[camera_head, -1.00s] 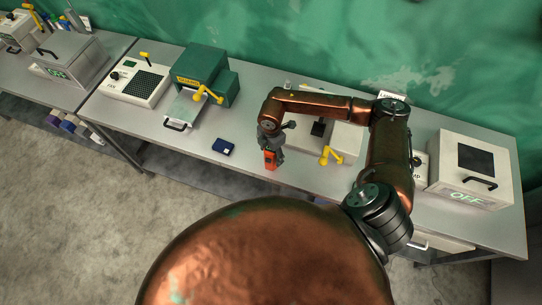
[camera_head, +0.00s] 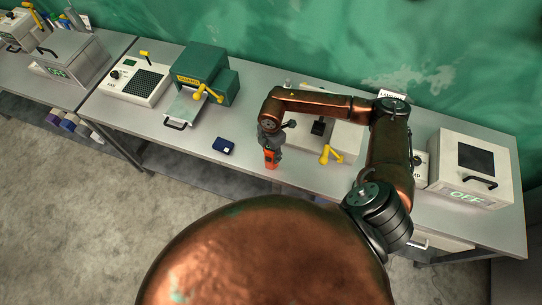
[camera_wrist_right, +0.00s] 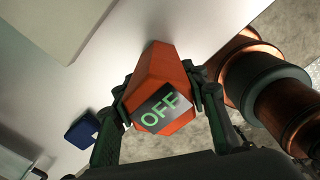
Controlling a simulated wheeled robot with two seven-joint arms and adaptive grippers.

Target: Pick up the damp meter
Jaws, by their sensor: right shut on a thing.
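The damp meter (camera_head: 271,160) is an orange handheld device below my right gripper (camera_head: 269,145) near the front edge of the grey bench. In the right wrist view the orange damp meter (camera_wrist_right: 158,80) has a dark screen with green letters reading OFF. My right gripper (camera_wrist_right: 163,98) is shut on it, with one dark finger on each side. I cannot tell whether its lower end touches the bench. My left gripper does not show in these views.
A small dark blue box (camera_head: 223,146) lies to the left on the bench (camera_head: 195,148). A green press with a yellow handle (camera_head: 205,75) stands behind it. A white machine with a yellow lever (camera_head: 335,145) is to the right, and a white OFF box (camera_head: 470,170) farther right.

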